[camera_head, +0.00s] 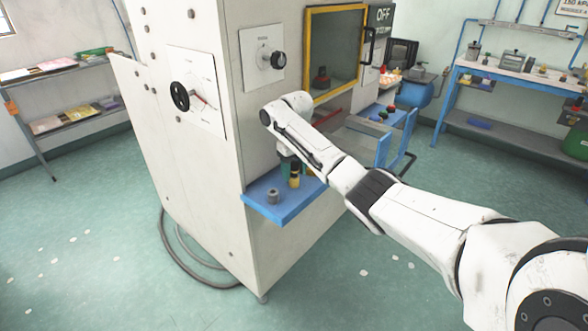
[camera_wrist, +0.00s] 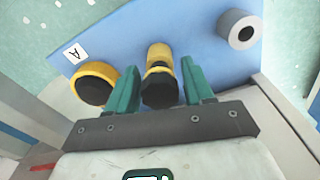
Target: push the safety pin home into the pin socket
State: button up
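The safety pin (camera_wrist: 159,92) appears as a black faceted knob on a yellow body in the wrist view. In the head view the pin (camera_head: 294,180) shows at the blue shelf, below my wrist. A grey cylinder with a dark hole (camera_wrist: 238,29) stands to its right in the wrist view. A yellow ring with a dark centre (camera_wrist: 95,85) lies to its left, beside a label "A". I cannot tell which is the pin socket. The pin's lower end is unclear.
The blue shelf (camera_head: 283,214) juts from the pale machine cabinet (camera_head: 215,178). A dial with a black knob (camera_head: 181,97) and a yellow-framed window (camera_head: 335,50) are on the cabinet. A blue rail (camera_head: 384,150) stands right of the shelf. A hose (camera_head: 190,265) lies on the floor.

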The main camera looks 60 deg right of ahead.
jog(key=shift+o, duration=1)
jog(key=shift+r, duration=0.15)
notch_tip(320, 180, up, 10)
jog(key=shift+s+a+r, duration=0.1)
jog(key=shift+s+r, duration=0.05)
jog(key=shift+r, duration=0.1)
